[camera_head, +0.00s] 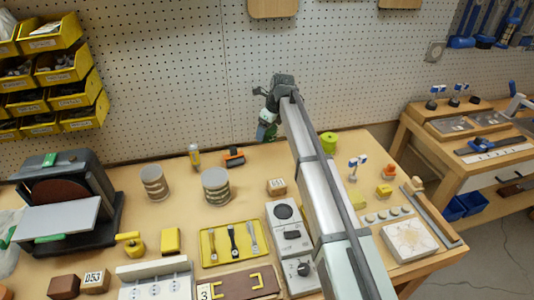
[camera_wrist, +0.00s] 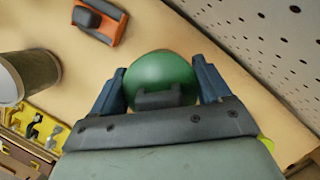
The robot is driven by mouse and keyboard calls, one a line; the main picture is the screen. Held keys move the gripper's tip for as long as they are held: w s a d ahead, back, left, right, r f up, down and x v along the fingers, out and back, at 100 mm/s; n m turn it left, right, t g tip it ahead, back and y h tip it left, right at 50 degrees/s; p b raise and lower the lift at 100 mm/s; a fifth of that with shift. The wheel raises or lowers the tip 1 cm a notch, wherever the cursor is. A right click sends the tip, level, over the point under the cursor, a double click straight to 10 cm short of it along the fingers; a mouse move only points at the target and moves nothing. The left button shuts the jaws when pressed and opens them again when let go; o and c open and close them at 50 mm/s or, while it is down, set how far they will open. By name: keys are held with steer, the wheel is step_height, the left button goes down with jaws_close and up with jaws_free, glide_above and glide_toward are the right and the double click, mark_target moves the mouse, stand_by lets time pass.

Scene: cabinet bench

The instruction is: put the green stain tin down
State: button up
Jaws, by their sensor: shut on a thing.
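The green stain tin (camera_wrist: 160,72) shows in the wrist view as a round dark green top between the two blue fingers of my gripper (camera_wrist: 161,82). My gripper is shut on it. In the head view my gripper (camera_head: 268,118) is near the pegboard, behind the middle of the bench, with the green tin (camera_head: 262,132) small and partly hidden at its lower end. I cannot tell exactly how far the tin is above the bench top (camera_head: 300,180).
An orange-and-black tool (camera_head: 234,157) lies left of my gripper and also shows in the wrist view (camera_wrist: 99,20). A ribbed grey can (camera_head: 216,187) stands nearer the front. A lime-green round thing (camera_head: 328,142) stands right of my arm. The pegboard (camera_head: 180,80) rises behind.

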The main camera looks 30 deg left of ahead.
mark_target(274, 129)
step_height(274, 129, down, 9)
steer(key=shift+f, duration=0.1)
stand_by(0.4)
steer(key=o, duration=1.1)
steer(key=shift+f, duration=0.1)
steer(key=shift+o, duration=0.2)
steer(key=v, duration=1.2)
